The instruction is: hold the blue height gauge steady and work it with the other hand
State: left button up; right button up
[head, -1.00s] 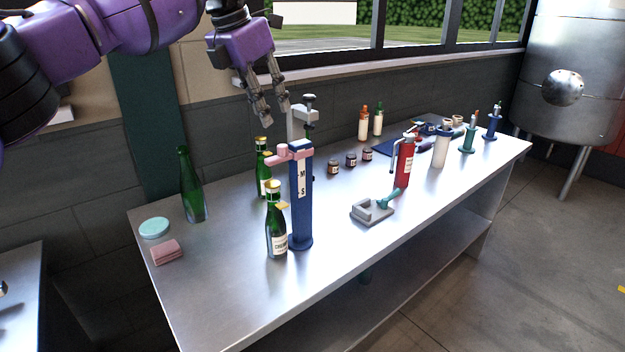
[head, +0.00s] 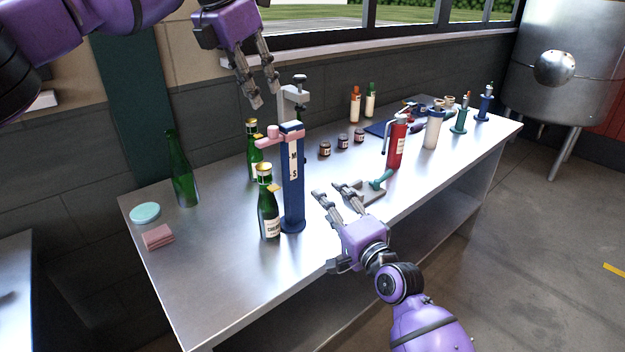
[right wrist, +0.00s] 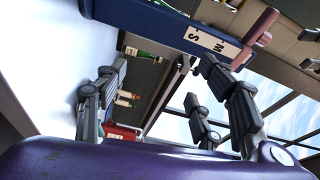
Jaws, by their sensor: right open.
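The blue height gauge (head: 292,205) stands upright on the steel table, with an M and S label, a pink clamp (head: 270,137) and a grey top bracket (head: 292,97). It also crosses the top of the right wrist view (right wrist: 150,17), tilted there. My left gripper (head: 265,99) hangs just above and left of the gauge's top, fingers apart, with nothing between them. My right gripper (head: 326,190) is open and empty, low over the table just right of the gauge's lower post. Its spread fingers also show in the right wrist view (right wrist: 165,80). Neither gripper visibly touches the gauge.
A green bottle (head: 267,215) stands close left of the gauge; another bottle (head: 253,155) is behind it. A grey block tool with teal handle (head: 380,182) and a red cylinder (head: 397,148) stand to the right. The table's front left (head: 215,285) is clear.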

aim_at(297, 168)
jog(key=w+a+r+m+y, duration=0.1)
jog(key=r+m, duration=0.1)
jog(key=m, duration=0.3)
jog(key=w+a+r+m+g+y, duration=0.1)
jog(key=w+a+r+m, duration=0.1)
jog(key=m, duration=0.4)
jog(key=w+a+r+m+g+y, duration=0.1)
jog(key=a+m, duration=0.1)
jog(key=m, duration=0.4)
jog(key=shift+w+r, duration=0.3)
jog(key=shift+r, duration=0.1)
jog(key=x, duration=0.6)
jog(key=shift+w+a, duration=0.2)
jog(key=shift+w, duration=0.1)
grip_shut()
